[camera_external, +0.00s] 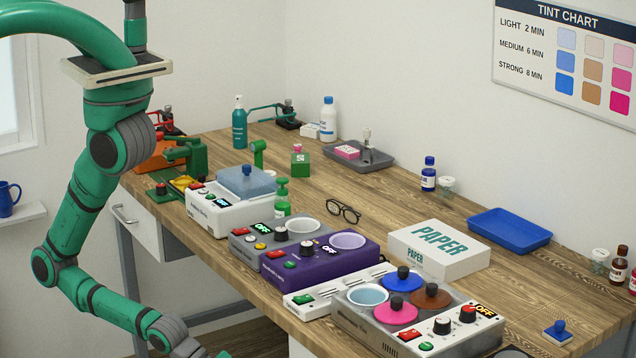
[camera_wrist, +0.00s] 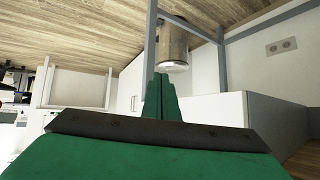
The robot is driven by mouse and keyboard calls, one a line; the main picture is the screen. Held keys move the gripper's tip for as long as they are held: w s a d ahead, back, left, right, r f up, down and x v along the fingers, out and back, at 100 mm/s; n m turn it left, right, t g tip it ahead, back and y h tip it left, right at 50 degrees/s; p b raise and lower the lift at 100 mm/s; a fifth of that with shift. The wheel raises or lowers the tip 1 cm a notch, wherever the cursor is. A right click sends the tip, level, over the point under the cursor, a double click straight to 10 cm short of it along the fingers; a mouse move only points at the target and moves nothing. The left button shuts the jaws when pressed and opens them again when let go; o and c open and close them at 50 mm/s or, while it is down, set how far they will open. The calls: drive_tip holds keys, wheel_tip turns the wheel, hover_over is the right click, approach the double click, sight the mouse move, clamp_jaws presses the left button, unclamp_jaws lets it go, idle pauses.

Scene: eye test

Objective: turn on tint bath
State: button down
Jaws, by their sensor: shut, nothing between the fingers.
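The unit with coloured lids, which I take to be the tint bath (camera_external: 365,318), stands at the near end of the bench in the external view. It has an open pale-blue well (camera_external: 368,295) and blue, pink and brown knobbed lids. Its front panel has a red button (camera_external: 411,335), a green button (camera_external: 426,346), two black knobs and a display (camera_external: 487,310) reading OFF in orange. My gripper (camera_wrist: 160,85) shows in the wrist view, shut and empty, away from the bench top. In the external view my arm runs down left of the bench and the gripper is mostly cut off below.
A purple unit (camera_external: 318,268) and a grey unit, also with displays, stand behind it on the left. A white PAPER box (camera_external: 440,249) and a blue tray (camera_external: 509,231) lie farther right. The wrist view shows a metal bin (camera_wrist: 175,42) and bench legs.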

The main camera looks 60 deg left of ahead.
drive_tip(key=s+d+f+m+g, duration=0.2)
drive_tip(key=s+d+m+g, duration=0.15)
drive_tip(key=s+d, duration=0.55)
drive_tip(key=d+r+t, duration=0.2)
drive_tip(key=d, duration=0.3)
drive_tip(key=w+d+r+n+t+y, duration=0.1)
drive_tip(key=w+d+r+n+t, duration=0.15)
drive_tip(key=w+d+r, duration=0.45)
drive_tip(key=w+d+r+n+t+y, duration=0.1)
drive_tip(key=w+d+r+n+t, duration=0.1)
drive_tip(key=w+d+r+t, duration=0.35)
drive_tip(key=w+r+n+y, duration=0.1)
drive_tip(key=r+n, duration=0.3)
drive_tip(key=r, duration=0.4)
drive_tip(key=w+a+r+n+t+y, duration=0.1)
drive_tip(key=w+r+n+y, duration=0.1)
drive_tip(key=r, duration=0.6)
drive_tip(key=w+a+r+n+t+y, duration=0.1)
drive_tip(key=r+n+y, duration=0.3)
drive_tip(key=r+n, duration=0.2)
wheel_tip(320, 180, up, 3)
drive_tip(key=shift+w+a+f, duration=0.15)
drive_tip(key=shift+w+a, duration=0.05)
drive_tip(key=shift+w, duration=0.15)
